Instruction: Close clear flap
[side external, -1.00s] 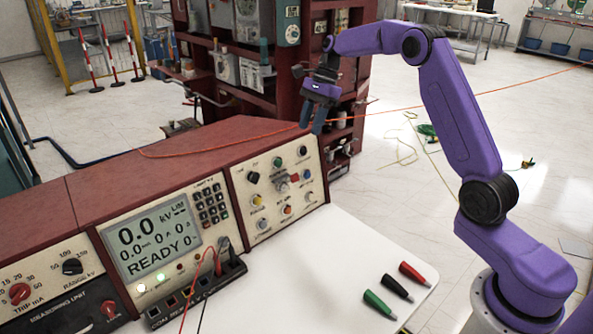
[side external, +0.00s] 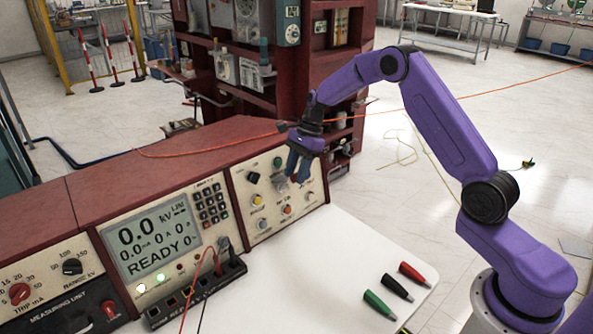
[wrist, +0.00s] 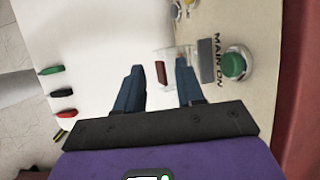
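The clear flap (wrist: 178,53) shows in the wrist view as a faint see-through cover standing out from the cream panel, beside a red switch (wrist: 161,73). Its exact edges are hard to make out. My gripper (wrist: 158,67) has its two blue fingers apart with nothing held between them. The red switch and part of the flap appear between the fingertips; the right finger overlaps the flap's lower edge, and I cannot tell whether it touches.
A green button (wrist: 233,65) by the "MAIN ON" label sits right of the flap in the wrist view. Green, black and red plugs (side external: 396,288) lie on the white tabletop (side external: 330,270). Leads run from sockets near the display (side external: 152,240). The tabletop before the panel is otherwise clear.

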